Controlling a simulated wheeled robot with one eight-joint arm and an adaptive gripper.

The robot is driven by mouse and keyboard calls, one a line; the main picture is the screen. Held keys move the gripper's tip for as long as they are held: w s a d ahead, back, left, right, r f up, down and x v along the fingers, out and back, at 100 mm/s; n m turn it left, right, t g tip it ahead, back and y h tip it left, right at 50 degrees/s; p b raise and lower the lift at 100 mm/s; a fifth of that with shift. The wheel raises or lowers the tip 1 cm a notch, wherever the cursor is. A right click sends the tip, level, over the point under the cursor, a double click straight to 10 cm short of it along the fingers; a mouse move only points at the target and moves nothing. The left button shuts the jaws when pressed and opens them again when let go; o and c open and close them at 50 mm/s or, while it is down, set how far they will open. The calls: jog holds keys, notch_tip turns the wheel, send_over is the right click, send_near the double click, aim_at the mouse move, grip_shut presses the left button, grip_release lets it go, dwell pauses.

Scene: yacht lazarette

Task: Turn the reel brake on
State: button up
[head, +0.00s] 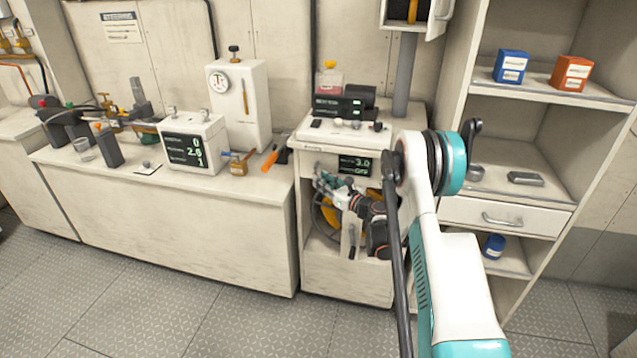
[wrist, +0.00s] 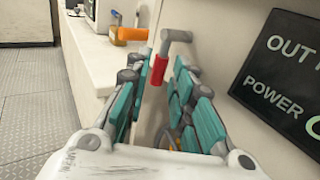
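In the wrist view, a grey lever (wrist: 176,36) with a red grip (wrist: 158,70) stands out beside the white cabinet wall. It is likely the reel brake, but I see no label on it. My gripper (wrist: 155,78) is open, with its teal fingers on either side of the red grip. I cannot tell whether they touch it. In the head view my gripper (head: 326,185) is at the cabinet's front left, below the dark display (head: 355,165). A yellow reel (head: 328,214) shows partly in the open compartment behind my arm. The lever is not clear in the head view.
The display also fills the right of the wrist view (wrist: 285,85), reading "OUT" and "POWER", partly cut off. The counter (head: 170,215) at left holds an orange-handled tool (head: 270,158) and a scale (head: 190,140). Open shelves (head: 545,90) stand at right. The floor in front is clear.

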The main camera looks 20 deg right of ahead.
jog(key=shift+x, duration=1.3)
jog(key=shift+c, duration=0.4)
grip_shut()
